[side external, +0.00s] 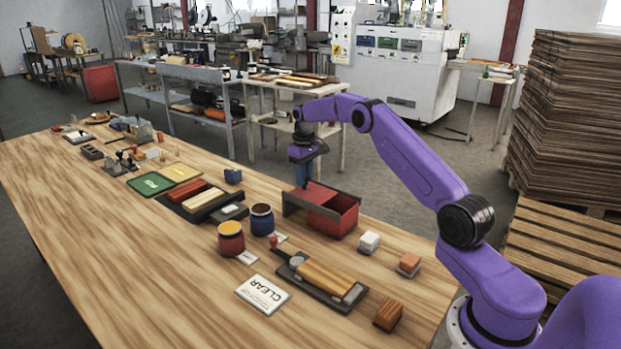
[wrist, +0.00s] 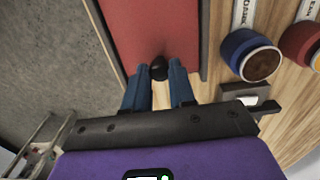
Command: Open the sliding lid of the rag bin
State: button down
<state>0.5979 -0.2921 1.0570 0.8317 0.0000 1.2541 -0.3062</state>
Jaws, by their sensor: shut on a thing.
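The rag bin (side external: 338,223) is a red box with dark rails, standing near the far edge of the wooden table in the side external view. Its red lid (wrist: 150,28) lies between dark rails in the wrist view and has a small black knob (wrist: 159,68). My gripper (side external: 304,182) points down at the bin's far left end. In the wrist view, the blue fingertips of my gripper (wrist: 162,69) are closed on the knob, one on each side.
A red jar (side external: 231,240) and a blue jar (side external: 262,219) stand left of the bin. A dark tray (side external: 345,305) with a tan block lies in front, beside a CLEAR card (side external: 262,294). The table's left front is clear.

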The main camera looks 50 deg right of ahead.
jog(key=shift+w+r, duration=0.1)
jog(key=shift+w, duration=0.2)
jog(key=c, duration=0.9)
grip_release()
jog(key=shift+c, duration=0.2)
notch_tip(320, 180, up, 12)
